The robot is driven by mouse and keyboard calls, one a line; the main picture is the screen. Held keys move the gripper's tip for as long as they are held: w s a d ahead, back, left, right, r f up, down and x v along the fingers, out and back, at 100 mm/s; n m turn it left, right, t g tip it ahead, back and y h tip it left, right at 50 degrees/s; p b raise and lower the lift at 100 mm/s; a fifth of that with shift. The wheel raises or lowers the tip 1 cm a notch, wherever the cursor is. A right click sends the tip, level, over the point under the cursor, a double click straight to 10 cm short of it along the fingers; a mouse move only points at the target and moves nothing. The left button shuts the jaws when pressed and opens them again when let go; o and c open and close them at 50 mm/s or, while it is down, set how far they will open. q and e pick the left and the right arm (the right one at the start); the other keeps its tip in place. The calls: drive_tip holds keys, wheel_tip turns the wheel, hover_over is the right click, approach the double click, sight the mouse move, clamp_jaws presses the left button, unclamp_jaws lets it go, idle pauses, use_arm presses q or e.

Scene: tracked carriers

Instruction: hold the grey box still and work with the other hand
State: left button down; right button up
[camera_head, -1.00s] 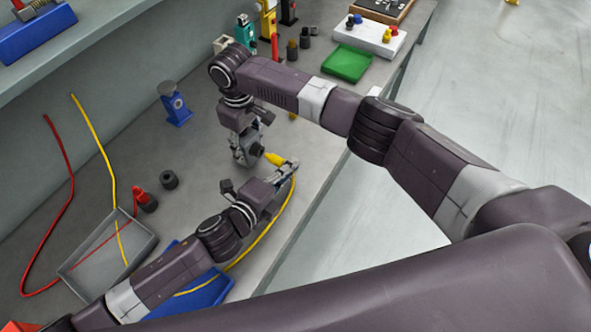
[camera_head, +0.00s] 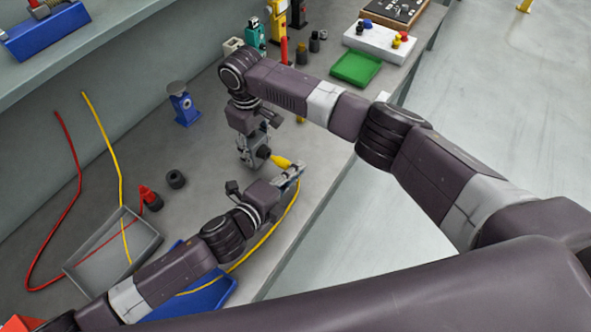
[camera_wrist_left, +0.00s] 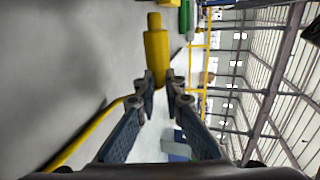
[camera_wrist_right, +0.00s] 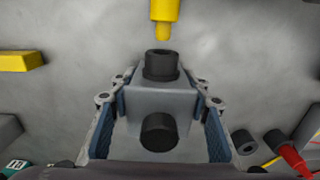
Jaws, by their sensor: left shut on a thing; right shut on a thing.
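The grey box (camera_wrist_right: 150,100) has black round sockets, one facing up the right wrist view (camera_wrist_right: 162,64) and one facing the camera. My right gripper (camera_wrist_right: 160,100) is shut on it from both sides; this gripper also shows in the head view (camera_head: 252,150). My left gripper (camera_head: 292,170) is shut on a yellow plug (camera_head: 282,161) trailing a yellow cable (camera_head: 265,236). In the left wrist view the plug (camera_wrist_left: 156,50) sticks out beyond the fingertips. In the right wrist view the plug's narrow tip (camera_wrist_right: 163,32) points at the upper socket, with a small gap.
A grey tray (camera_head: 145,235) and a blue tray (camera_head: 205,300) lie near my left arm. A red plug (camera_head: 150,197) and a black ring (camera_head: 176,179) stand left of the grippers. A blue fixture (camera_head: 184,108) and a green tray (camera_head: 357,68) are farther back. The bench edge is at right.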

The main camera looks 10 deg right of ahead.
use_arm(q)
drive_tip(key=shift+w+a, duration=1)
drive_tip(key=shift+w, duration=0.05)
idle(1.6)
drive_tip(key=c, duration=2)
unclamp_jaws()
drive_tip(key=shift+o, duration=0.2)
drive_tip(key=shift+s, duration=0.1)
drive_tip(key=v, duration=1.2)
